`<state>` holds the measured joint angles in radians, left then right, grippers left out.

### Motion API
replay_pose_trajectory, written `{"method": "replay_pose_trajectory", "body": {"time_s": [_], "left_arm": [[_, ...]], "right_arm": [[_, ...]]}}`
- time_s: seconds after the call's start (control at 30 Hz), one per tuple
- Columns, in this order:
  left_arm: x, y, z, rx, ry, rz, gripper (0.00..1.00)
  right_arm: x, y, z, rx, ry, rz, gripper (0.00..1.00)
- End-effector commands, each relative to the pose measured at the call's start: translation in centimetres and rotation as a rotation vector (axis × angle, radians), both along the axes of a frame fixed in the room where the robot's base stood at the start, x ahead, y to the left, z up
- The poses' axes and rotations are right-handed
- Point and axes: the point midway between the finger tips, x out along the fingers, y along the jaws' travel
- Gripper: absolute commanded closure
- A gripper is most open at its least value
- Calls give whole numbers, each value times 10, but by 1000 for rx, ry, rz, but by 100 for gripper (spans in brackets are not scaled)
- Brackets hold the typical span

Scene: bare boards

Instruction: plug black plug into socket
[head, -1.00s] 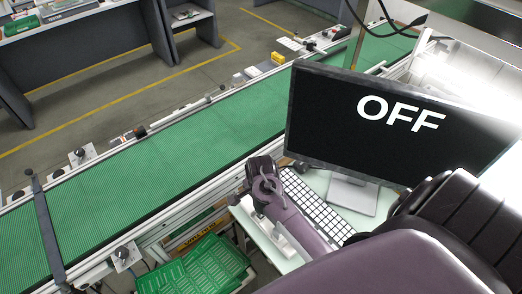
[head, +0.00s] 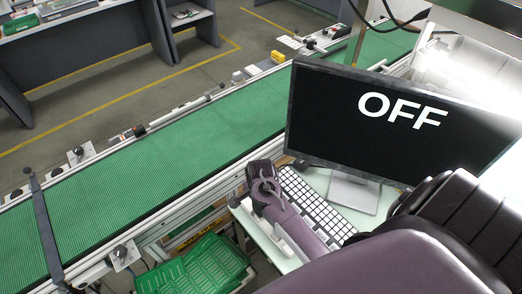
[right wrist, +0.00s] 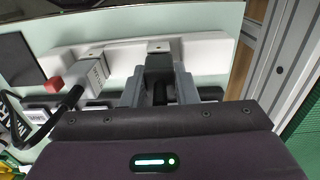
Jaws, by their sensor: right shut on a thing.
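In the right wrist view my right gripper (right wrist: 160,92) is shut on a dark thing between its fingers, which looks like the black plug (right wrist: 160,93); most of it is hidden. The fingers point at a white socket strip (right wrist: 205,52) and overlap its middle in the picture; whether the plug touches a socket cannot be told. In the head view my right arm's end (head: 264,178) is beside the keyboard, with its fingertips not clear. The monitor (head: 400,125) reads OFF. My left gripper is not in view.
A grey-white plug block (right wrist: 92,72) with a black cable is at the strip's left, near a red part (right wrist: 52,84). The keyboard (head: 312,205) lies close to my arm. A green conveyor (head: 150,180) runs behind, and green crates (head: 205,265) stand below.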

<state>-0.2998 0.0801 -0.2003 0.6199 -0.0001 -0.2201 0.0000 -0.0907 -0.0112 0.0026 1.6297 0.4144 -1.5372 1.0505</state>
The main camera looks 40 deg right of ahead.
Motion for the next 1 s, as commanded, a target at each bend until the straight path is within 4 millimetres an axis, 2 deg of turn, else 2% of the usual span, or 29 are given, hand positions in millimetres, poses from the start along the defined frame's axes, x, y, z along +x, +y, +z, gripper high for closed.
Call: {"method": "replay_pose_trajectory", "body": {"time_s": [0.07, 0.1, 0.27, 0.6, 1.0], "left_arm": [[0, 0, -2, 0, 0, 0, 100], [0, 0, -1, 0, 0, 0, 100], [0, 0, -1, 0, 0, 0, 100], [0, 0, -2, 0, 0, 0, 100], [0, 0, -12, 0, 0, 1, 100]], "right_arm": [[0, 0, -3, 0, 1, 0, 100], [0, 0, -2, 0, 0, 0, 68], [0, 0, -2, 0, 1, 0, 48], [0, -1, 3, -2, 1, 0, 48], [1, -1, 64, -3, -2, 2, 48]]}}
